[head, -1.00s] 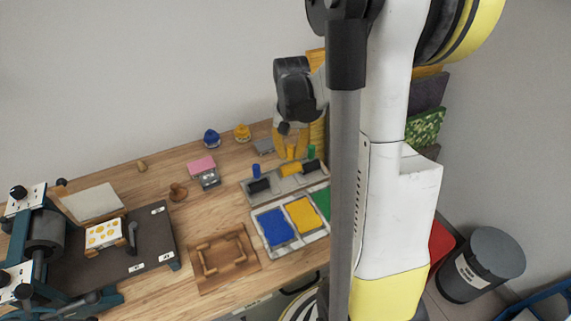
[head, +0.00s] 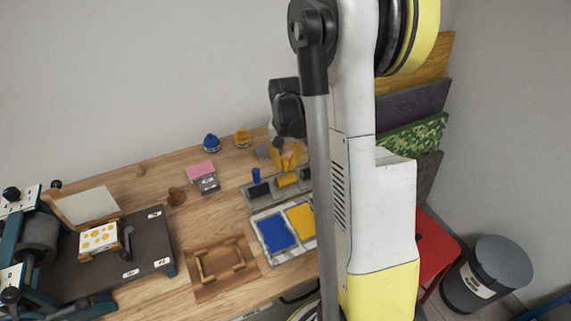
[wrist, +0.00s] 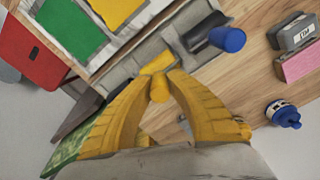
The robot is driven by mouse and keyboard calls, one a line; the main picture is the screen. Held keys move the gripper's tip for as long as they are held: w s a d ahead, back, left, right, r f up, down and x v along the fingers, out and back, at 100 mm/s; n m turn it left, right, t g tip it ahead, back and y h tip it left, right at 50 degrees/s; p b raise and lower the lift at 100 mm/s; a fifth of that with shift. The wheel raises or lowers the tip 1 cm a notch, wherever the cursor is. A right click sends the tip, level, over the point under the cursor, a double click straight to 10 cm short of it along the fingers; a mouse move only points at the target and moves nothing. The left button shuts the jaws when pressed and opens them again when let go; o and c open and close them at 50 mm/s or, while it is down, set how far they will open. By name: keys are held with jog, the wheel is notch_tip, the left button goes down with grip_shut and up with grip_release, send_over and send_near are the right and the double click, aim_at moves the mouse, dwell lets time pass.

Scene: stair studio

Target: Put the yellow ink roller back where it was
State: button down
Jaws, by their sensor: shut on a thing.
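The yellow ink roller (wrist: 157,64) shows in the wrist view between the tips of my gripper (wrist: 167,78), which is shut on its yellow handle. In the head view the yellow roller (head: 287,180) is at the right part of the grey roller rack (head: 250,191), under my gripper (head: 289,168). I cannot tell whether it rests in the rack or hangs just above it. The blue roller (wrist: 228,40) lies in the rack beside it, with its blue handle end standing out. My fingers hide part of the yellow roller and rack.
An ink tray with blue and yellow pads (head: 272,232) lies in front of the rack. A blue ink pot (head: 211,142) and a yellow one (head: 243,138) stand behind. A pink-topped block (head: 199,172), a wooden frame (head: 222,268) and a press (head: 38,240) are to the left.

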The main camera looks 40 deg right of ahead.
jog(key=shift+f, duration=0.35)
jog(key=c, duration=1.4)
grip_release()
jog(key=shift+r, duration=0.1)
notch_tip(320, 180, up, 12)
jog(key=p, duration=0.3)
jog(key=shift+a+p, duration=0.1)
jog(key=shift+p, duration=0.3)
jog(key=s+a+r+n+t, duration=0.2)
jog(key=a+r, duration=0.2)
jog(key=a, duration=0.3)
jog(key=s+a+r+n+t, duration=0.1)
jog(key=s+a+r+n, duration=0.15)
jog(key=a+r, duration=0.3)
jog(key=shift+s+a+f+n+t, duration=0.1)
jog(key=shift+s+a+n+t, duration=0.55)
jog(key=shift+s+a, duration=0.95)
jog(key=shift+s+a+f+n+t, duration=0.1)
jog(key=shift+s+a+n+t, duration=0.8)
jog(key=shift+a, duration=1.1)
jog(key=shift+s+a+n+t, duration=0.45)
jog(key=shift+s+a, duration=1.05)
jog(key=shift+a, duration=0.3)
